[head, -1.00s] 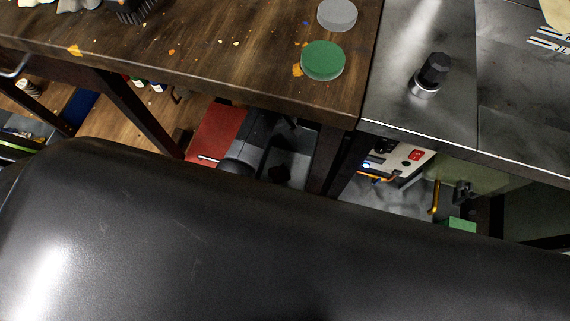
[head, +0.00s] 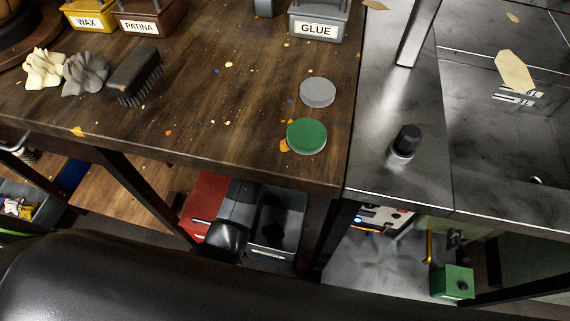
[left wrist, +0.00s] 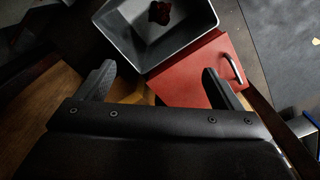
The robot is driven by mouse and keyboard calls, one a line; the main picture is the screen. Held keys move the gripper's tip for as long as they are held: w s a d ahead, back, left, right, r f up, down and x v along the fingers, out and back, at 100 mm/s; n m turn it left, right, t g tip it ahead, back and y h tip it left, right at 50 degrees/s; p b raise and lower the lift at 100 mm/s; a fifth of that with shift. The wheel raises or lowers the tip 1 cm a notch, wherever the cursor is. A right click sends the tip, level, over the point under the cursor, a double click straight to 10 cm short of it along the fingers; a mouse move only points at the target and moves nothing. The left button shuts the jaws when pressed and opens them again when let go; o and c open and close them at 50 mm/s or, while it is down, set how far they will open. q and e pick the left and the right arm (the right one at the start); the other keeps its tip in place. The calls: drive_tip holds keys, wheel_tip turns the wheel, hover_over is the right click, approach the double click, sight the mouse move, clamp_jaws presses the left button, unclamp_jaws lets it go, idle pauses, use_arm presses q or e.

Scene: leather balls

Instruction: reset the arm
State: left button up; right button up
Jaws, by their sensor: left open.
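My left gripper (left wrist: 160,85) shows in the left wrist view with its two dark fingers spread wide and nothing between them. Beyond the fingers are a red drawer front (left wrist: 190,75) with a metal handle and a grey open bin (left wrist: 177,50) with a dark red piece inside. My right gripper is not in view.
A wooden bench (head: 225,110) carries a green disc (head: 307,135), a grey disc (head: 317,92), a brush (head: 135,75), cloths (head: 85,73) and a glue box (head: 317,25). A metal table (head: 480,150) with a black knob (head: 406,141) stands at the right. A dark bin (head: 278,220) sits below the bench.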

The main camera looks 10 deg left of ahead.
use_arm(q)
drive_tip(key=s+a+f+m, duration=0.2)
drive_tip(key=s+a+f, duration=0.25)
drive_tip(key=s, duration=0.25)
drive_tip(key=s+a+f+m, duration=0.2)
drive_tip(key=s+a+f, duration=0.2)
drive_tip(key=s+f, duration=0.25)
drive_tip(key=s+a+f+m+p, duration=0.1)
drive_tip(key=s+a+p, duration=0.2)
drive_tip(key=s+p, duration=0.2)
drive_tip(key=s+a+f+m+p, duration=0.1)
drive_tip(key=s+a+m+p, duration=0.1)
drive_tip(key=s+p, duration=0.4)
drive_tip(key=s+a+f+m+t+y+p, duration=0.1)
drive_tip(key=s+a+p, duration=0.2)
drive_tip(key=s, duration=1.1)
drive_tip(key=p, duration=0.3)
drive_tip(key=shift+a+f+m, duration=0.3)
drive_tip(key=shift+m, duration=0.1)
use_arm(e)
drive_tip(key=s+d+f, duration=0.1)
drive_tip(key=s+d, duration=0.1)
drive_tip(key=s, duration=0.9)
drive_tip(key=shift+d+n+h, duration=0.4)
use_arm(q)
drive_tip(key=shift+c, duration=0.3)
